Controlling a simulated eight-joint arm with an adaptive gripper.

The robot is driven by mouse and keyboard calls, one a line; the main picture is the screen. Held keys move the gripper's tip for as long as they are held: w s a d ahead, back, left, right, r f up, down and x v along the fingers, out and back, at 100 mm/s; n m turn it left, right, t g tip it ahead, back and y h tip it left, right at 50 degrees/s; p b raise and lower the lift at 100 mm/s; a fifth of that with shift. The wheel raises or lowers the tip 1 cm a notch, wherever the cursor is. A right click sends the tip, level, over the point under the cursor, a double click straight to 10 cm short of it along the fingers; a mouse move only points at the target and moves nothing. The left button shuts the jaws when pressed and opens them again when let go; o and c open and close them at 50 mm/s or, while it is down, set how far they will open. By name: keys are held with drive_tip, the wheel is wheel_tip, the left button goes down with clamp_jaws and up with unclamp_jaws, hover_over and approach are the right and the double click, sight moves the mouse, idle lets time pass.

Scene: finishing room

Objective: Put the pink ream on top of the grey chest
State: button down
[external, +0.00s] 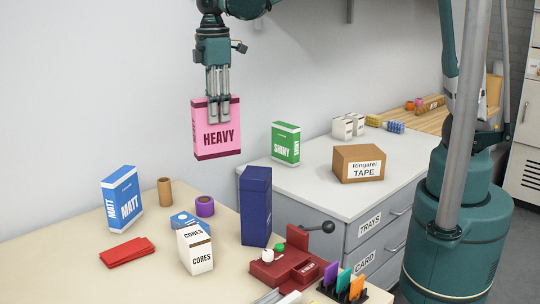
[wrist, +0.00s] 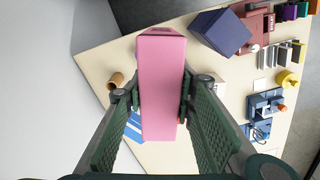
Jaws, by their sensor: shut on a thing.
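The pink ream (external: 216,138), labelled HEAVY, hangs upright in my gripper (external: 218,112), in the air above the back of the cream table. My gripper is shut on its upper part. In the wrist view the pink ream (wrist: 160,85) sits between the two fingers of my gripper (wrist: 158,100). The grey chest (external: 300,190), with drawers labelled TRAYS and CARD, stands to the right of the ream in the external view. Its top carries a green SHINY ream (external: 286,144) and a brown TAPE box (external: 358,164).
A tall dark blue box (external: 256,205) stands on the cream table (external: 90,255) near the chest. A blue MATT ream (external: 122,198), a white CORES box (external: 195,250) and a dark red device (external: 285,268) are also there. Part of the chest top is bare.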

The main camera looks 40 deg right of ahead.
drive_tip(key=s+d+m+b, duration=0.2)
drive_tip(key=s+d, duration=0.1)
drive_tip(key=d, duration=1.1)
drive_tip(key=s+d+m+b, duration=0.1)
drive_tip(key=s+d+b, duration=0.15)
drive_tip(key=d, duration=1.15)
drive_tip(key=w+d+f+m+b, duration=0.1)
drive_tip(key=d+f+m, duration=0.2)
drive_tip(key=d+m, duration=0.85)
drive_tip(key=w+d+f+m, duration=0.1)
drive_tip(key=d+f+m, duration=0.1)
drive_tip(key=d, duration=1.9)
drive_tip(key=w+d+f+m+b, duration=0.1)
drive_tip(key=w+d+f+m, duration=0.35)
drive_tip(key=d, duration=1.25)
drive_tip(key=w+d+f+b, duration=0.25)
drive_tip(key=w+f, duration=0.25)
drive_tip(key=w, duration=0.3)
drive_tip(key=w+a+f+n+b, duration=0.2)
drive_tip(key=w+a+f+n, duration=0.1)
drive_tip(key=w+a, duration=0.4)
drive_tip(key=w+a+f+n+b, duration=0.3)
drive_tip(key=w+a+f+n, duration=0.1)
drive_tip(key=w+a, duration=0.3)
drive_tip(key=shift+w+a+f, duration=0.2)
drive_tip(key=shift+a+f, duration=0.1)
drive_tip(key=shift+a, duration=0.9)
